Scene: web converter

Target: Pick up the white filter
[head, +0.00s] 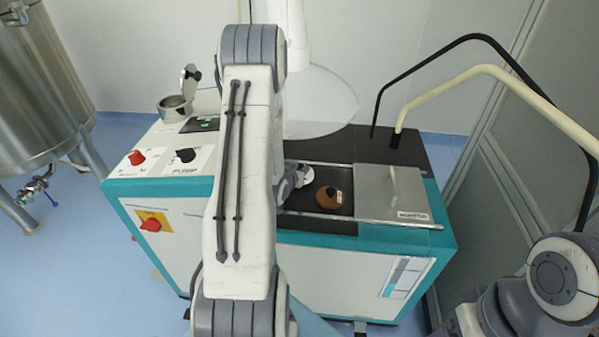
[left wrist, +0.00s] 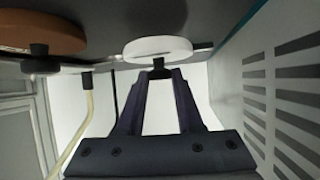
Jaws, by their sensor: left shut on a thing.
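The white filter (left wrist: 158,49) is a round white disc with a black knob. In the left wrist view, my left gripper (left wrist: 159,74) has its fingertips closed around that knob. In the head view, only part of the white filter (head: 307,175) shows beside my left gripper (head: 297,181), over the dark recess on top of the machine. My left arm hides much of the gripper. Whether the filter touches the surface under it, I cannot tell. My right gripper is not in view.
A brown disc with a black knob (head: 328,199) lies close to the white filter. The machine (head: 340,262) has a metal cover (head: 392,190) at right, red knobs at left and a clear round disc (head: 325,105) behind. Curved black and cream handles rise at the back right.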

